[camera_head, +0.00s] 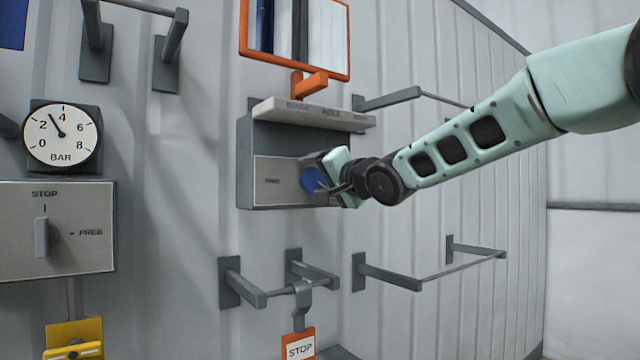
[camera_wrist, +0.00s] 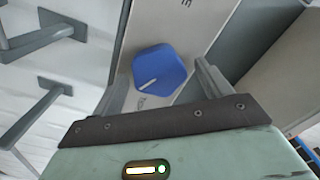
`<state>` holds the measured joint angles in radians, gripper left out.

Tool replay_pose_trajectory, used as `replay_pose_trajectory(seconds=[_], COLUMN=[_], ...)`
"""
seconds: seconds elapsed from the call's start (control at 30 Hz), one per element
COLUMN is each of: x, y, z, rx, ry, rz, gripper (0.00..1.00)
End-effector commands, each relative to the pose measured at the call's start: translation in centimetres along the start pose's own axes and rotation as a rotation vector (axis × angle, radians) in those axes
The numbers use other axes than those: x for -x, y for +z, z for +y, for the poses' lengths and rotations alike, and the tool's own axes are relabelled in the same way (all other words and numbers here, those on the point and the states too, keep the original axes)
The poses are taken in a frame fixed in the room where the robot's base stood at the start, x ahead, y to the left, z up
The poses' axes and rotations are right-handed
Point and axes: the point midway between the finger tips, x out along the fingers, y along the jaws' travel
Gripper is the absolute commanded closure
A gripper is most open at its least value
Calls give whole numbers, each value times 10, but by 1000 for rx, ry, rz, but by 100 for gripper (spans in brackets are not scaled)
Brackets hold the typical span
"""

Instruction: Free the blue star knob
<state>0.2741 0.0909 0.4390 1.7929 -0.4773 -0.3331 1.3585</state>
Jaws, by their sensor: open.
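The blue knob (camera_head: 313,179) sits on the light front panel of a grey wall box (camera_head: 245,165), under its overhanging top shelf. In the wrist view the knob (camera_wrist: 160,70) looks like a rounded, many-sided blue block with a white pointer line towards the lower left. My gripper (camera_head: 338,185) is at the knob from the right in the head view and partly covers it. In the wrist view my gripper (camera_wrist: 160,85) is open, with one finger on each side of the knob. I cannot tell whether either finger touches it. Panel lettering near the knob is only partly readable.
An orange-framed mirror (camera_head: 325,40) hangs above the box's shelf (camera_head: 315,114). Grey rails (camera_head: 430,275) and a hook (camera_head: 302,300) with an orange STOP tag (camera_head: 300,345) are below. A gauge (camera_head: 62,135) and a STOP/FREE switch (camera_head: 42,237) are at left.

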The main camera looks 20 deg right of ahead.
Motion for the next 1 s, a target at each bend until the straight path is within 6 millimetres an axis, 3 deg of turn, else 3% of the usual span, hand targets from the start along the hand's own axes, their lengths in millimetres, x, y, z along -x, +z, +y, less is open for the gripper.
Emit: replay_pose_trajectory(seconds=[0.13, 0.3, 0.67, 1.0], x=[0, 0, 0, 1], y=[0, 0, 0, 1], z=[0, 0, 0, -1], rx=[0, 0, 43, 272], ry=[0, 0, -1, -1], rz=[0, 0, 0, 1], gripper=[25, 67, 67, 67])
